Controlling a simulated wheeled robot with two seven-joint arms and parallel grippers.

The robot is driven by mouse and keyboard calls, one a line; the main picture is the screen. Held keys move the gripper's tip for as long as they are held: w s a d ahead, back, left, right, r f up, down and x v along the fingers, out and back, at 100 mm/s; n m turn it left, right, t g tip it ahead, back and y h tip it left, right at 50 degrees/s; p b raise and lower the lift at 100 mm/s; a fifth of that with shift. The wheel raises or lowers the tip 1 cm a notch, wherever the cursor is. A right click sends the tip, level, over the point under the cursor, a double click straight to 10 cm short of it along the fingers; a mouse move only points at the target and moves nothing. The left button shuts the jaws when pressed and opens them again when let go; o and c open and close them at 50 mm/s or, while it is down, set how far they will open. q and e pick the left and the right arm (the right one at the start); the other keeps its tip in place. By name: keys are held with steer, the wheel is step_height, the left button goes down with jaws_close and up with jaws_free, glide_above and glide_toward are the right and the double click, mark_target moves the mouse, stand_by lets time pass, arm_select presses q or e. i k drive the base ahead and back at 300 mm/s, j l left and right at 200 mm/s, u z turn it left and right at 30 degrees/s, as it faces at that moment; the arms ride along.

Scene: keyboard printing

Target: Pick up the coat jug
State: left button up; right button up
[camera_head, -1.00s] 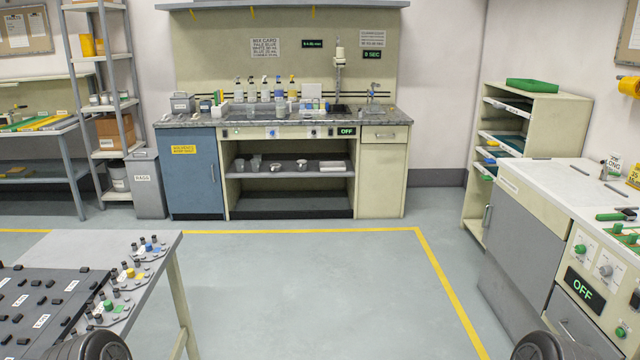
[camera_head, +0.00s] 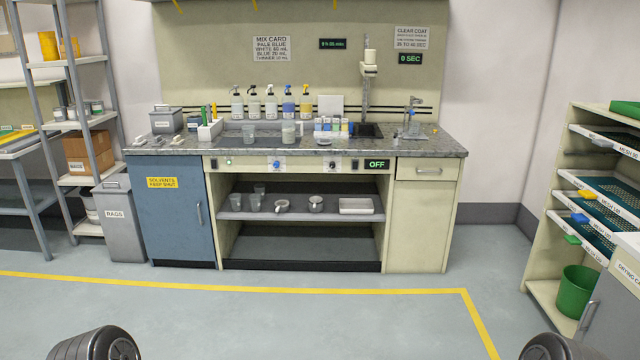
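No vessel carries a readable "coat jug" label, so I cannot tell for certain which it is. On the shelf under the bench are several clear cups (camera_head: 255,203), a small metal pot with a side handle (camera_head: 281,206) and another metal pot (camera_head: 316,204). A clear coat notice (camera_head: 412,38) hangs on the back panel at the right. Neither gripper is in view; only dark rounded parts of my arms show at the bottom corners.
The floor ahead is clear.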

mark_target(288, 125)
steer(key=i+u, duration=0.2)
steer(key=i, duration=0.4)
steer(key=i+u, duration=0.15)
steer(key=i, duration=0.4)
steer(key=i+l+u, duration=0.2)
steer(key=i, duration=0.4)
steer(key=i+l+u, duration=0.15)
steer(key=i, duration=0.4)
steer(key=i+j, duration=0.15)
steer(key=i, duration=0.6)
steer(key=i+j+u, duration=0.1)
steer(key=i, duration=0.7)
steer(key=i+j+z, duration=0.15)
steer(key=i+j, duration=0.2)
steer(key=i, duration=0.05)
